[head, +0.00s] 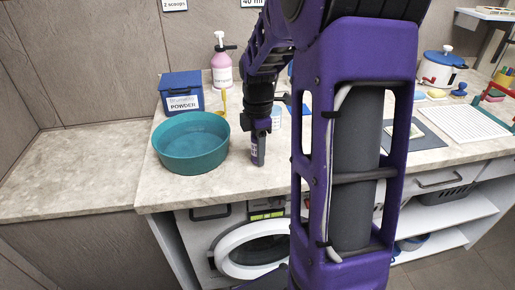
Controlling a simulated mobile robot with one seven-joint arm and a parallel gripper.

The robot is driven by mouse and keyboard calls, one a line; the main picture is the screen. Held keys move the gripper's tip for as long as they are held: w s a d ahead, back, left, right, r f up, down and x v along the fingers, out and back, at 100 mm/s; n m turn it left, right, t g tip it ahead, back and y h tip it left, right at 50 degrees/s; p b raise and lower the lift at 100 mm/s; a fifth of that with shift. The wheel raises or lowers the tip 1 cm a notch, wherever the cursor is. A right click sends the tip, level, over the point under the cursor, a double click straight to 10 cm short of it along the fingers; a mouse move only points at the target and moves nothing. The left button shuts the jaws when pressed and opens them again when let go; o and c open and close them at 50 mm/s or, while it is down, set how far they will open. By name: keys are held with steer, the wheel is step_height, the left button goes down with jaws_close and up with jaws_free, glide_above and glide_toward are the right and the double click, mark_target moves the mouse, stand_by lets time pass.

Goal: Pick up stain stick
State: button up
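My gripper (259,126) points down over the counter, just right of the teal basin. A small slim upright stick with a purple and pale label (257,150), which looks like the stain stick, shows directly below the gripper, in line with it. The top of the stick is hidden by the gripper. The fingers are dark and small here, so I cannot tell whether they are closed on it. I also cannot tell whether its lower end touches the counter.
A teal basin (190,146) stands close on the left. Behind it are a blue powder box (182,94), a yellow scoop (221,101) and a pink pump bottle (222,72). A grey mat (430,146) and a white rack (462,124) lie right. The left counter (75,170) is clear.

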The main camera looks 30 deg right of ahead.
jaws_close()
steer(key=shift+r, duration=0.1)
step_height(320, 180, up, 10)
steer(key=shift+f+p, duration=0.1)
steer(key=shift+p, duration=0.9)
